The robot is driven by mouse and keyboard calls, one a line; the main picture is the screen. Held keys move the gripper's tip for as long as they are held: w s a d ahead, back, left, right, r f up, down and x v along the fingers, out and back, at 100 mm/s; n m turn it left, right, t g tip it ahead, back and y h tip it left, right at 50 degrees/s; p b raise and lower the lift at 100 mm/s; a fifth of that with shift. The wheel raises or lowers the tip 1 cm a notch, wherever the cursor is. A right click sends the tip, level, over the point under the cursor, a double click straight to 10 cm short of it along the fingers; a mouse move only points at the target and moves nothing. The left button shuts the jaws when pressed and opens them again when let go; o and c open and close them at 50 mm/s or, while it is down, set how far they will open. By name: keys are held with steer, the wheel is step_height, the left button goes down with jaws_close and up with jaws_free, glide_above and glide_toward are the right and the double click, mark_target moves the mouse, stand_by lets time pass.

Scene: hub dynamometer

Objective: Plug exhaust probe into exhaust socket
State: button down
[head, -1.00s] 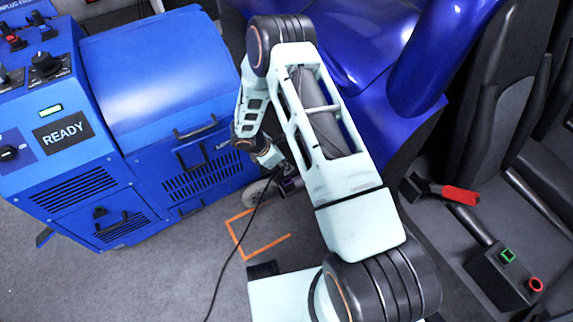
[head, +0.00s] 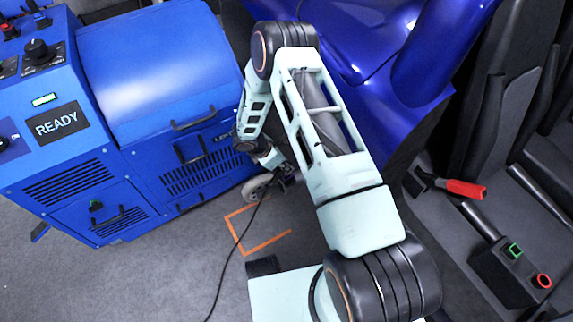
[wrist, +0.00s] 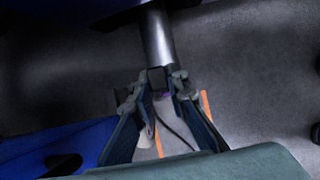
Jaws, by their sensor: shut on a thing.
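My gripper (wrist: 160,92) is shut on a small dark block (wrist: 157,78), apparently the exhaust probe. A thin black cable trails from the gripper in both views. A dark grey cylindrical tube (wrist: 158,38) comes down from the top of the wrist view and meets the block, or ends right behind it. It looks like the exhaust pipe, but I cannot see a socket opening or tell whether the probe is inside it. In the head view my gripper (head: 284,176) is small, low beside the blue machine, and partly hidden by my arm.
The blue machine (head: 160,70) with a READY display (head: 57,122) stands at left. A glossy blue vehicle body (head: 400,40) is behind my arm. Orange floor marks (head: 262,246) lie on clear grey floor. Black seats and a red-handled lever (head: 465,188) are at right.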

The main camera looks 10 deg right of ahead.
steer(key=shift+f, duration=0.15)
steer(key=shift+f+b, duration=0.55)
steer(key=shift+b, duration=0.15)
steer(key=shift+f, duration=0.2)
steer(key=shift+f+b, duration=0.5)
steer(key=shift+b, duration=0.15)
steer(key=c, duration=1.8)
jaws_free()
steer(key=shift+r, duration=0.1)
steer(key=v, duration=1.2)
